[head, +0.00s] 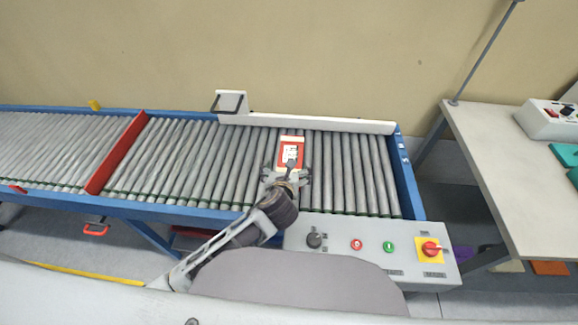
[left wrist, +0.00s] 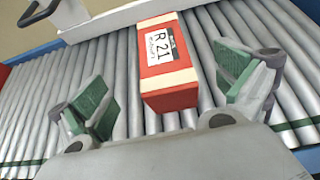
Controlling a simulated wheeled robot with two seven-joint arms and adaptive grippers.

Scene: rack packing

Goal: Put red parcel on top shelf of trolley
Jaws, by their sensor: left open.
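The red parcel (head: 291,150) lies on the roller conveyor (head: 345,165), near its right end. It has cream bands and a white label, and the left wrist view shows the parcel (left wrist: 167,65) with "R 21" on that label. My left gripper (head: 288,176) is above the rollers at the near end of the parcel. In the left wrist view my left gripper (left wrist: 165,100) is open, with its green-padded fingers on either side of the parcel's near end and gaps on both sides. My right gripper is not in view. No trolley can be made out.
A control panel (head: 375,262) with buttons and a red switch stands at the conveyor's near right. A white guide rail (head: 320,123) runs along the far side. A red divider (head: 115,155) crosses the rollers to the left. A grey table (head: 515,165) stands right. Rollers around the parcel are clear.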

